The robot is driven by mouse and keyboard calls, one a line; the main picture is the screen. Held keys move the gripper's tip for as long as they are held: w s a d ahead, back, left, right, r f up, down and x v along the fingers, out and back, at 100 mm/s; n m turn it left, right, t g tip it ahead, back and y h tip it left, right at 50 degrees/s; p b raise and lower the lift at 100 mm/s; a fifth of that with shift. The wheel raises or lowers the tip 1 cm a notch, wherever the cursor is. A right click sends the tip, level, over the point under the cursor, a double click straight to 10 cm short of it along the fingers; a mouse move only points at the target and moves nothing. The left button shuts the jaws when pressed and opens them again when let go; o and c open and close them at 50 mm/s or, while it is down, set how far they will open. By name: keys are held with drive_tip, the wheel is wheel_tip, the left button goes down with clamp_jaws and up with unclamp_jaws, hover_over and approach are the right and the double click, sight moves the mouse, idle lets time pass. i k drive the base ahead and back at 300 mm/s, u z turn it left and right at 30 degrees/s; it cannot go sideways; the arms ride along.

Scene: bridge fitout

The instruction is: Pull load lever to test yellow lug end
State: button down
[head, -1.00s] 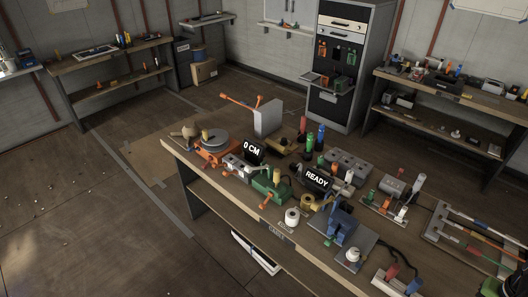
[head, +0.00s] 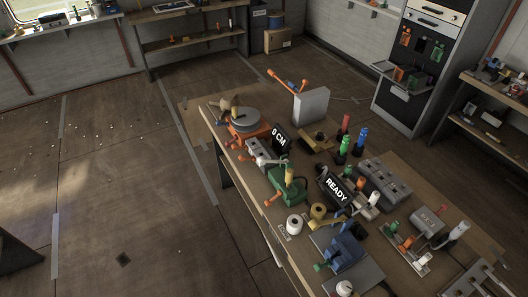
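My gripper does not show in the head view. A black display reading READY (head: 336,190) stands on the workbench (head: 407,170). A green device (head: 287,186) with a yellow upright part and an orange-knobbed handle (head: 270,202) is left of the display. A blue device (head: 346,249) with a green knob (head: 320,267) is nearer to me. I cannot make out a yellow lug end.
A display reading 0 CM (head: 280,140), a grey turntable (head: 244,120) and white and yellow tape rolls (head: 294,224) crowd the bench. A grey cabinet (head: 410,75) stands behind. The floor (head: 120,180) left of the bench is mostly clear.

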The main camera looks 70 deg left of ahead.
sight(260, 160)
drive_tip(key=u, duration=0.9)
drive_tip(key=k, duration=0.15)
drive_tip(key=z, duration=3.7)
drive_tip(key=k, duration=1.05)
drive_tip(key=z, duration=5.7)
